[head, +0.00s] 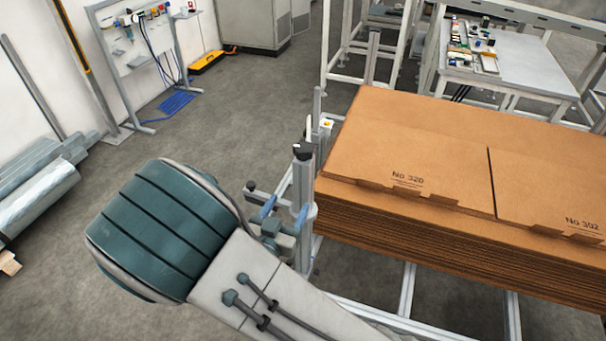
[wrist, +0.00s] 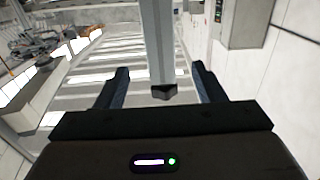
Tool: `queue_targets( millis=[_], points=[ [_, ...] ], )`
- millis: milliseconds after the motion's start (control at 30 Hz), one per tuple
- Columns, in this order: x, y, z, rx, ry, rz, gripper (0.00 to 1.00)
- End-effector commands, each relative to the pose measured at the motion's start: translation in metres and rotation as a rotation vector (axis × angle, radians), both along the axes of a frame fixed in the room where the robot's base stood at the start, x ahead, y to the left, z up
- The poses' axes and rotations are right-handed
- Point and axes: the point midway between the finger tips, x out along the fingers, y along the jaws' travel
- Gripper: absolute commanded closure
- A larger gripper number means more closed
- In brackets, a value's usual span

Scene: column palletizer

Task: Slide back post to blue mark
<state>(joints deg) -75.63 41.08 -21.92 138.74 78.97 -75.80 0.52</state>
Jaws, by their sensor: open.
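A grey upright post (head: 303,185) with a black cap stands at the near left corner of the cardboard stack in the head view. In the wrist view a grey post (wrist: 160,45) with a dark end lies between the two spread fingers of my gripper (wrist: 162,87). Gaps show on both sides, so the fingers look clear of it. In the head view my gripper (head: 280,212) is beside the post, partly hidden by my arm. Small blue parts show there, but I cannot make out a separate blue mark. Which post is the back one is unclear.
A tall stack of flat cardboard (head: 420,150) sits right of the post on a metal frame. A thinner post (head: 317,104) stands behind. A tool board (head: 145,45) and a workbench (head: 505,75) are farther back. Open floor lies left of the stack.

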Motion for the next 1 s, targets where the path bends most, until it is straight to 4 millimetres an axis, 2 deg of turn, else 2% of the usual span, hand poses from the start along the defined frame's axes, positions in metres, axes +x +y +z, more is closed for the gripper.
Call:
queue_targets(
  millis=[300, 500, 700, 967, 1000],
  points=[
    [0.065, -0.025, 0.003, -0.001, 0.001, -0.003, 0.37],
    [0.094, -0.035, 0.002, 0.000, 0.002, -0.002, 0.37],
    [0.105, -0.038, 0.000, 0.001, 0.002, 0.000, 0.37],
    [0.106, -0.039, 0.000, 0.001, 0.003, 0.000, 0.37],
    [0.106, -0.039, 0.000, 0.001, 0.003, 0.000, 0.46]
  ],
)
